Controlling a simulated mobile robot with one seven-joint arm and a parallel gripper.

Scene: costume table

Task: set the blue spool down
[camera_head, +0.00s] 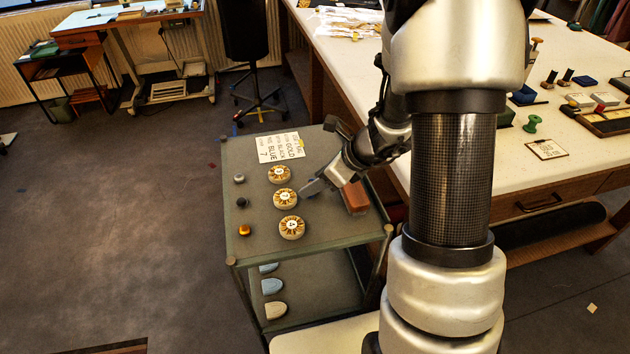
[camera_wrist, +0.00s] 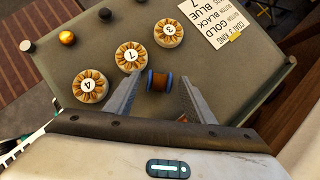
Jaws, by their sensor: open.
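The blue spool (camera_wrist: 159,81) has blue ends and a brown middle. In the wrist view it is between the fingertips of my gripper (camera_wrist: 162,82), its blue ends toward the two fingers, with a small gap showing on each side. The fingers are apart. It appears to be at the grey cart top (camera_wrist: 215,75), though the contact under it cannot be seen clearly. In the head view my gripper (camera_head: 312,186) is low over the cart top (camera_head: 255,208), right of the numbered discs; I cannot make out the spool there.
Three numbered discs (camera_head: 285,198) lie in a row left of my gripper. Grey, black and amber knobs (camera_head: 244,231) stand along the cart's left side. A lettered card (camera_head: 280,147) lies at the back, a reddish-brown block (camera_head: 355,197) on the right. A white worktable (camera_head: 560,190) is beyond.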

